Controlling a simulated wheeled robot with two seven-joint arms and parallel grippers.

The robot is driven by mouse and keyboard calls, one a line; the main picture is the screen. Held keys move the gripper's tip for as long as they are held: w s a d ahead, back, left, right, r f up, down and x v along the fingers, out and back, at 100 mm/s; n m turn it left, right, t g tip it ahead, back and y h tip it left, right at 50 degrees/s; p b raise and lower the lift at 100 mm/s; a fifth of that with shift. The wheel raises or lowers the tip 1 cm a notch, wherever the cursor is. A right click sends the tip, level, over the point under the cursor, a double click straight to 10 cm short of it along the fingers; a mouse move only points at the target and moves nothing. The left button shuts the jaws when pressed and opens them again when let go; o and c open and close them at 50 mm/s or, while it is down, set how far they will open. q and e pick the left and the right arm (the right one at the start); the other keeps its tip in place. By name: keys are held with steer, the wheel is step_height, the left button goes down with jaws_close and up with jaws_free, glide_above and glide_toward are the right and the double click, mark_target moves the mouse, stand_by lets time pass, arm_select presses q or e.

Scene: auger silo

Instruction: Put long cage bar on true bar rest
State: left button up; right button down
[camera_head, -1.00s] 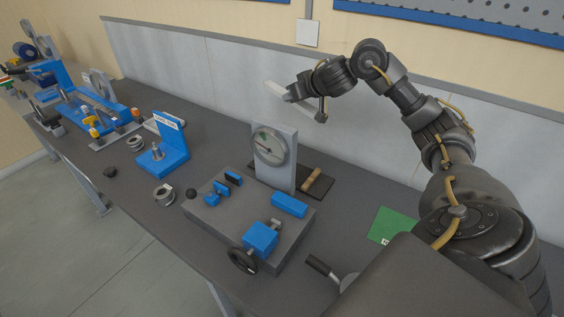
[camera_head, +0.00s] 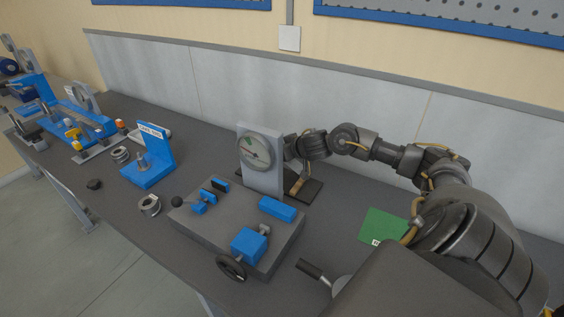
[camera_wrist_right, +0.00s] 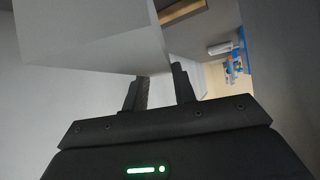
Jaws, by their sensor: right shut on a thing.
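My right gripper (camera_wrist_right: 160,82) is low behind the upright grey gauge plate (camera_head: 264,180) in the head view, which hides its fingertips. In the right wrist view its dark fingers are close together at a large pale grey block (camera_wrist_right: 95,45). I take this for the long cage bar held in the fingers, though its far end is out of view. A tan bar (camera_head: 298,187) lies on a dark pad (camera_head: 311,192) just below the gripper, partly hidden. I cannot tell for sure which part is the true bar rest. My left gripper is not in view.
A grey fixture block with a blue clamp (camera_head: 249,245) and a handwheel (camera_head: 231,268) stands in front of the gauge. A blue stand (camera_head: 152,165) and loose rings (camera_head: 149,205) are to the left.

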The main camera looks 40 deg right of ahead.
mark_target(299, 171)
steer(key=shift+w+f, duration=0.15)
steer(key=shift+f, duration=4.3)
steer(key=c, duration=1.6)
jaws_free()
steer(key=shift+f, duration=0.2)
steer(key=o, duration=0.5)
steer(key=shift+s+r, duration=0.15)
steer(key=shift+s, duration=0.1)
steer(key=v, duration=1)
steer(key=shift+s+r, duration=0.15)
steer(key=shift+s+a+r+b, duration=0.15)
steer(key=shift+s+r+b, duration=0.15)
steer(key=shift+s+r, duration=0.2)
